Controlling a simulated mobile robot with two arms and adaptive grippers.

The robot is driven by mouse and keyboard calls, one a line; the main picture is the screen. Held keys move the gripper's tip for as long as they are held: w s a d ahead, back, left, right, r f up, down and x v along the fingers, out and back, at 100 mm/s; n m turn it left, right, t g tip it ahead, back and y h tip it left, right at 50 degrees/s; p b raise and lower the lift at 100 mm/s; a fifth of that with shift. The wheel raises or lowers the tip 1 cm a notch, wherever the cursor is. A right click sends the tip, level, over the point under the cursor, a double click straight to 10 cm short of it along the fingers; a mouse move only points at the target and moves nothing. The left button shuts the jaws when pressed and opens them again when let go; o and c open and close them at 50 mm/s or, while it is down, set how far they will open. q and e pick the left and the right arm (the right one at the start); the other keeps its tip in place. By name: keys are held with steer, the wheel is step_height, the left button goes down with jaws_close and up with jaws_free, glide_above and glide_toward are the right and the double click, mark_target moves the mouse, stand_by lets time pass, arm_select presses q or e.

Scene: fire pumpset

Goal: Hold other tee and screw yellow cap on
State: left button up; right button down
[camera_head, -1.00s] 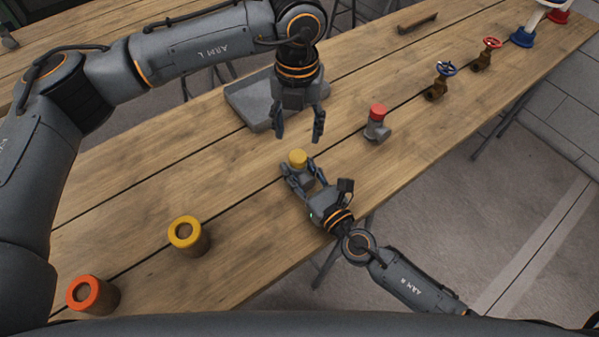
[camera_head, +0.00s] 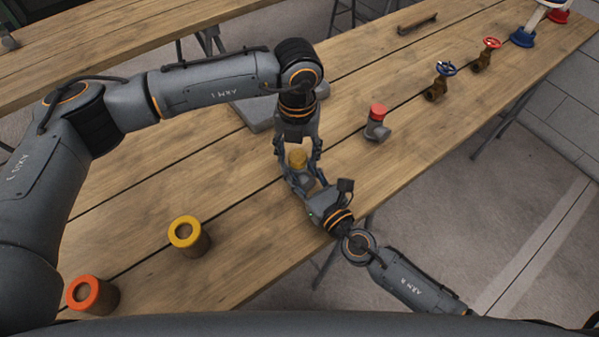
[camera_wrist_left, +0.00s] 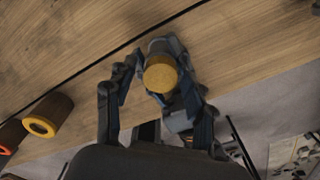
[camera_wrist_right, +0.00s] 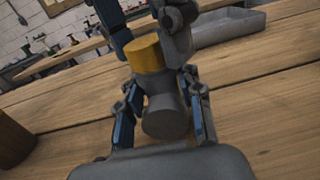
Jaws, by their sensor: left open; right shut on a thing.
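The yellow cap (camera_head: 297,157) sits on top of the grey tee (camera_wrist_right: 166,116), which stands on the wooden table. My right gripper (camera_head: 300,181) is shut on the tee's body from the front side. My left gripper (camera_head: 298,150) is open, pointing down, with its fingers on either side of the yellow cap. In the left wrist view the cap (camera_wrist_left: 160,73) shows from above between the fingers, and a gap is visible on the left side. Another grey tee (camera_head: 376,130) with a red cap (camera_head: 378,111) stands to the right.
A yellow-ringed cylinder (camera_head: 186,234) and an orange-ringed cylinder (camera_head: 88,293) stand at the left front. A grey tray (camera_head: 257,112) lies behind my left gripper. Valves with a blue wheel (camera_head: 445,69) and a red wheel (camera_head: 492,43) stand farther right. The table between is clear.

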arm_select(q)
jaws_close()
steer(key=m, duration=1.8)
steer(key=shift+o, duration=0.4)
jaws_free()
